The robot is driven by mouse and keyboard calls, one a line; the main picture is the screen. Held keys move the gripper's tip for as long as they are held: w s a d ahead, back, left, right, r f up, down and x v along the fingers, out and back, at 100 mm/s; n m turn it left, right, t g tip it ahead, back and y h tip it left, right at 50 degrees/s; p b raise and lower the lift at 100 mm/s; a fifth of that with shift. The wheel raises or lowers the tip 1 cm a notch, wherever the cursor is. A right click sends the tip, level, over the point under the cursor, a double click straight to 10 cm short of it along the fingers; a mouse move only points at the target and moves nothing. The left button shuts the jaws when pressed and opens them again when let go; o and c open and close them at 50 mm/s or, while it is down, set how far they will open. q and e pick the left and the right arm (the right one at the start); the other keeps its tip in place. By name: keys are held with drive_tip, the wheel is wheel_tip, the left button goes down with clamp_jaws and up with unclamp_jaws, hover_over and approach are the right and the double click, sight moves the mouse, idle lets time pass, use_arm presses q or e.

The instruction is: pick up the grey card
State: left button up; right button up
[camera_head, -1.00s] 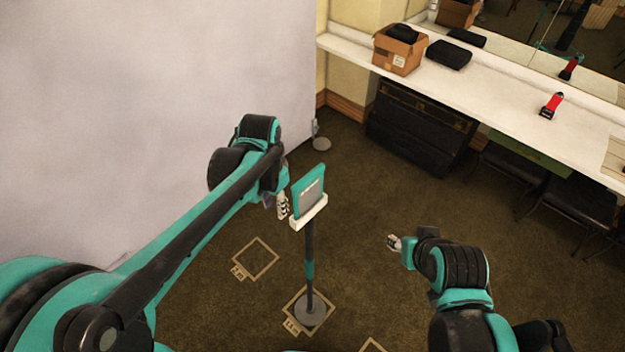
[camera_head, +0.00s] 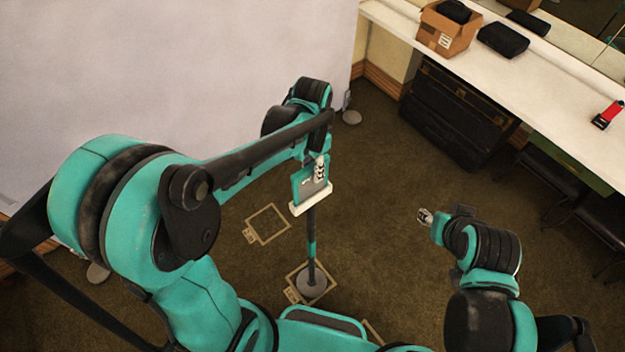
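The grey card (camera_head: 301,189), with a teal border, stands upright on the white ledge (camera_head: 312,199) of a thin stand (camera_head: 311,246) in the head view. My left gripper (camera_head: 320,172) overlaps the card's upper right part and hides some of it. I cannot tell whether the fingers touch the card or whether they are open or shut. My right gripper (camera_head: 424,216) is well to the right of the stand, over the carpet, with nothing visible in it. Its fingers are too small to read.
A white counter (camera_head: 540,72) at the upper right holds a cardboard box (camera_head: 447,31), a black case (camera_head: 503,40) and a red item (camera_head: 608,114). Dark drawers (camera_head: 458,112) stand below. Taped squares (camera_head: 267,224) mark the carpet. A pale wall fills the upper left.

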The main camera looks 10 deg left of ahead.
sight(311, 179)
use_arm(q)
drive_tip(key=f, duration=0.4)
drive_tip(key=shift+a+f, duration=0.2)
drive_tip(key=shift+f, duration=0.2)
drive_tip(key=shift+s, duration=0.15)
drive_tip(key=shift+f, duration=0.25)
clamp_jaws()
idle(0.3)
